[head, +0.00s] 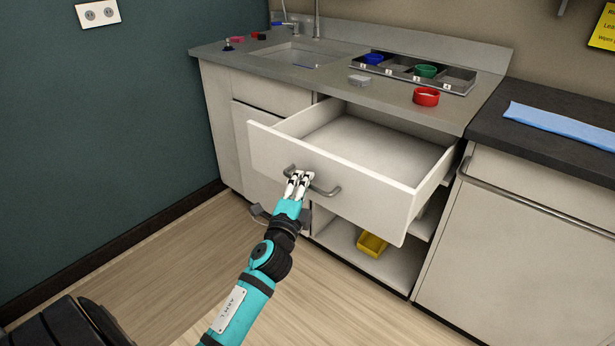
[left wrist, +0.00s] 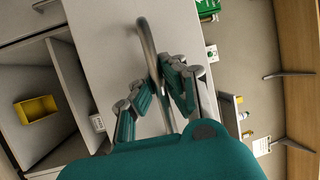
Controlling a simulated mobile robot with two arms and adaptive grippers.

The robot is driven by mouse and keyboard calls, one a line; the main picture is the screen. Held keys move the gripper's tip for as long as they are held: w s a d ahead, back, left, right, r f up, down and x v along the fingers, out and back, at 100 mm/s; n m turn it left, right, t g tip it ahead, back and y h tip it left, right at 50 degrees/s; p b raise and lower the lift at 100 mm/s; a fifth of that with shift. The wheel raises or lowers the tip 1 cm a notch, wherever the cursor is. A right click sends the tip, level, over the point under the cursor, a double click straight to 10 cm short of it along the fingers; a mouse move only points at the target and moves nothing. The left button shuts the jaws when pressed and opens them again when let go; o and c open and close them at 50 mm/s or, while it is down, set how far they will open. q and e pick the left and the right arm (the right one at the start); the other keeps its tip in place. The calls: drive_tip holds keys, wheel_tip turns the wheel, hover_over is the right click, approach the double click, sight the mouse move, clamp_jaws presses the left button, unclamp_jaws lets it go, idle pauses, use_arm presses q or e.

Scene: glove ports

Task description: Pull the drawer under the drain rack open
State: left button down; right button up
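The white drawer (head: 325,190) is pulled far out from under the grey counter, and its inside looks empty. Its metal bar handle (head: 327,191) is on the front panel. The handle also shows in the left wrist view (left wrist: 148,45). My left gripper (head: 298,183) is at the handle, toward its left part, with its fingers (left wrist: 162,82) on either side of the bar and closed on it. A long metal rack with compartments (head: 461,89) sits on the counter above, holding blue and green round items. My right gripper is not in view.
A sink (head: 298,55) is at the counter's left. A red ring (head: 426,97) and a grey block (head: 359,80) stand near the rack. Below the drawer, an open shelf holds a yellow bin (head: 371,244). A dark-topped cabinet (head: 540,130) with a blue cloth (head: 562,124) adjoins at right.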

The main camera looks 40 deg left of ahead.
use_arm(q)
drive_tip(key=shift+s+f, duration=0.15)
drive_tip(key=shift+s, duration=0.55)
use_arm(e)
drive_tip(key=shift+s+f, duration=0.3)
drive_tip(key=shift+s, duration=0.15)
use_arm(q)
drive_tip(key=c, duration=1.5)
unclamp_jaws()
drive_tip(key=shift+o, duration=0.6)
drive_tip(key=v, duration=1.2)
